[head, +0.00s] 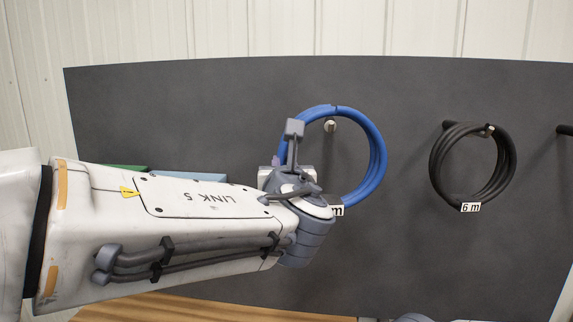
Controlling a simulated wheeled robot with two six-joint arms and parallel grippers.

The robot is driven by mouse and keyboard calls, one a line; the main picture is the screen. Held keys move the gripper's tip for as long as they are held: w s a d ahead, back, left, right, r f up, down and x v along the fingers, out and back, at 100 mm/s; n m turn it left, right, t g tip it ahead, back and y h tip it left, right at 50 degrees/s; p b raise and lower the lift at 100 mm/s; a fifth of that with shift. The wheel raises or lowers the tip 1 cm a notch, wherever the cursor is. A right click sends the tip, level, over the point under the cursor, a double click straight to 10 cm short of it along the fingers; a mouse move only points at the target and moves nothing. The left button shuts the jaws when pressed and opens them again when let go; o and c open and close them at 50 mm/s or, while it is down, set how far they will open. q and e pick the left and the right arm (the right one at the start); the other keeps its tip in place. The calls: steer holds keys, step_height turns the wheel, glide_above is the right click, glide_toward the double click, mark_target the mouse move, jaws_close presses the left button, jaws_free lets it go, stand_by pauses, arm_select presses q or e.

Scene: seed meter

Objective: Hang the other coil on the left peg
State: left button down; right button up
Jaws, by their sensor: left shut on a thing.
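A blue coil (377,165) stands upright in front of the dark board. My left gripper (283,168) is shut on its left side. A peg (331,126) with a pale tip shows inside the ring, just below the coil's top. I cannot tell whether the coil is around the peg or still in front of it. A white tag (338,210) ending in "m" shows at the coil's bottom, partly hidden by my gripper. A black coil (505,172) hangs on the peg to the right, with a "6 m" tag (470,207).
The dark board (400,255) fills the space behind the coils. Another peg (565,129) sticks out at the right edge. Green (125,167) and light blue (188,175) items show partly behind my left arm. A wooden surface (200,308) lies below.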

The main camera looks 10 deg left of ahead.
arm_select(q)
steer(key=shift+w+f, duration=0.15)
steer(key=shift+w, duration=0.95)
steer(key=shift+w+f, duration=0.1)
steer(key=shift+w, duration=1)
steer(key=w+f+b, duration=0.1)
steer(key=w+f, duration=0.1)
steer(key=w, duration=0.6)
steer(key=shift+f, duration=0.4)
steer(key=shift+w, duration=0.1)
steer(key=c, duration=0.8)
jaws_free()
steer(key=shift+o, duration=0.2)
steer(key=shift+f, duration=0.1)
